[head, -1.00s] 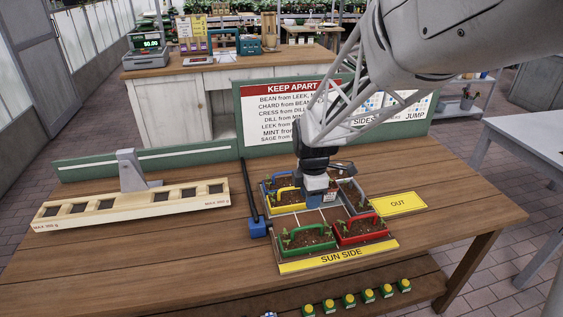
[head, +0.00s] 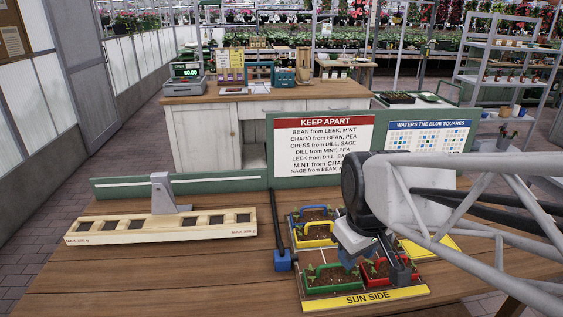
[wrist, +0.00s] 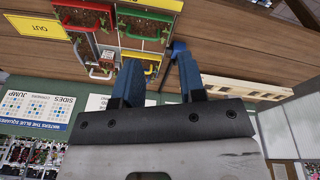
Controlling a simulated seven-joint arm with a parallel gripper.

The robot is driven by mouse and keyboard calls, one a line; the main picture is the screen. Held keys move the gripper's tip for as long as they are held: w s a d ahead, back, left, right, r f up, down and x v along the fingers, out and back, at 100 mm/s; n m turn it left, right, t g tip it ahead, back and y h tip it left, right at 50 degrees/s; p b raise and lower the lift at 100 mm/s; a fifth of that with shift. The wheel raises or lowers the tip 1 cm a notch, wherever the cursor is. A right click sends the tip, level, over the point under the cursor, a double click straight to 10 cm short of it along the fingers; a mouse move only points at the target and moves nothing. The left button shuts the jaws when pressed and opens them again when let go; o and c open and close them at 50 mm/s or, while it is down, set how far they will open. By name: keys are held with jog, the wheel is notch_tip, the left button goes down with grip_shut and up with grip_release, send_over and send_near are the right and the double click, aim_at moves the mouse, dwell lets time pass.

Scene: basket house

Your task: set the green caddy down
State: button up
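The green caddy (head: 326,279) sits in the front-left cell of the tray (head: 347,301), holding soil and small seedlings. It also shows near the top of the wrist view (wrist: 150,22). My gripper (head: 376,264) is above the front right of the tray in the head view, partly hiding the red caddy (head: 373,275). In the wrist view its two blue fingers (wrist: 160,78) are spread apart, with nothing held between them. The green caddy is apart from the fingers.
The yellow caddy (head: 316,232) and blue caddy (head: 313,213) stand behind the green one. A dark bar with a blue block (head: 282,260) runs along the tray's left side. A wooden balance beam (head: 160,226) lies farther left. The front-left table top is clear.

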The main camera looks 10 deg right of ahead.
jog(key=s+r+m, duration=0.1)
jog(key=s+m, duration=0.3)
jog(key=s, duration=0.2)
jog(key=shift+a+t, duration=0.3)
